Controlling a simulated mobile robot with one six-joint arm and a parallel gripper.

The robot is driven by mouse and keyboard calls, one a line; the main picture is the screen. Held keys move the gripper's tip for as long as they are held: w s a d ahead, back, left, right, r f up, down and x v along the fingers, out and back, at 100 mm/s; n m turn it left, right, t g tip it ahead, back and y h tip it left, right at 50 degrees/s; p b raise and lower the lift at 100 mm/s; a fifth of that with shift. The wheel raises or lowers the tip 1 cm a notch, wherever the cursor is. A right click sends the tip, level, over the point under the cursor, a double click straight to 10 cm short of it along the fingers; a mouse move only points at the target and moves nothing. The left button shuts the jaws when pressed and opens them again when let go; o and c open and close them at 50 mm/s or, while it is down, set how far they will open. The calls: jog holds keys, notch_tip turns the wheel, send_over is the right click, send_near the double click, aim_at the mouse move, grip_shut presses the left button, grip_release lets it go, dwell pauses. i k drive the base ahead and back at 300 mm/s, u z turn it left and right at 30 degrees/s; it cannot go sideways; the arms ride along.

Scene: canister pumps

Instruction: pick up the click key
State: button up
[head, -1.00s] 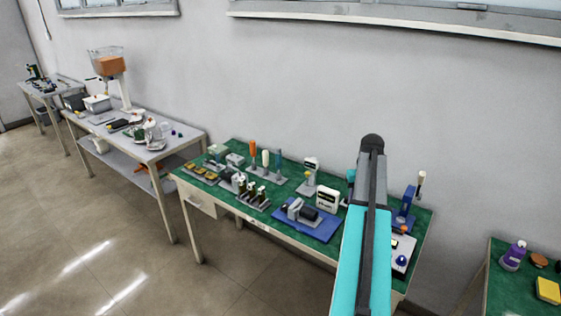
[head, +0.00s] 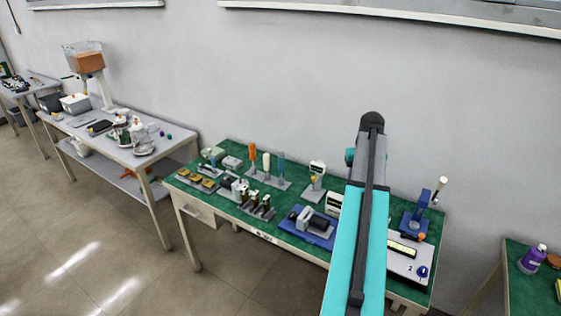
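I cannot tell for sure which item is the click key. On the green-topped bench, a stand holds three upright handled tools: an orange one (head: 253,152), a cream one (head: 266,162) and a teal one (head: 281,166). The tools are small in the view and their lower ends are hard to make out. My arm rises across the right part of the bench and hides some of it. My gripper is not in view.
The green bench (head: 232,218) also carries a blue fixture (head: 310,236), a grey gauge stand (head: 316,178), a blue press (head: 417,212) and a white device (head: 408,262). A grey table (head: 175,148) stands left, another green table (head: 515,290) right. Floor is clear in front.

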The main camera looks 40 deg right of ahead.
aim_at(282, 162)
jog(key=u, duration=0.05)
jog(key=i, duration=1.4)
